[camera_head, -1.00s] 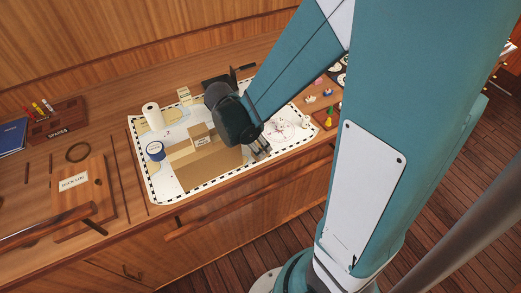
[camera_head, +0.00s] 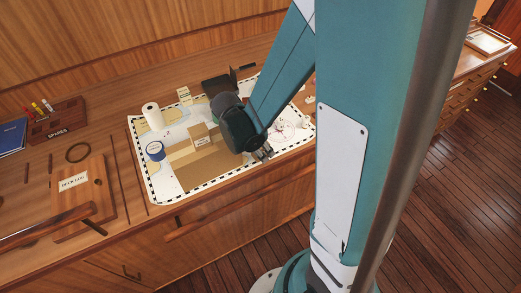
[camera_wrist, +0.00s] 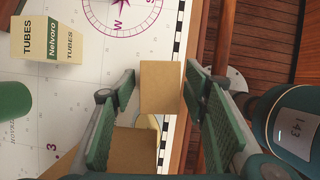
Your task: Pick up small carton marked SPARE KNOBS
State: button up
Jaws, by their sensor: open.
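A small brown carton with a white label (camera_head: 200,139) stands by the large cardboard piece in the head view. Its lettering is too small to read. My gripper (camera_head: 264,154) hangs to its right, low over the counter's front part. In the wrist view my gripper (camera_wrist: 160,95) is open, its two green-padded fingers apart. A plain brown cardboard face (camera_wrist: 160,88) shows in the gap between them. A second brown cardboard piece (camera_wrist: 133,152) lies below it in the picture. I see no lettering on either, so I cannot tell which is the labelled carton.
Large cardboard (camera_head: 208,168) lies on the chart (camera_head: 160,195). A blue-and-white tin (camera_head: 155,151) and a white roll (camera_head: 152,115) stand at its left. A TUBES carton (camera_wrist: 48,40) stands at upper left in the wrist view. The counter edge is close on the right there.

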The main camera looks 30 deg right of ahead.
jog(key=c, duration=1)
jog(key=shift+r, duration=0.15)
jog(key=shift+r+p, duration=0.35)
jog(key=shift+r, duration=4.5)
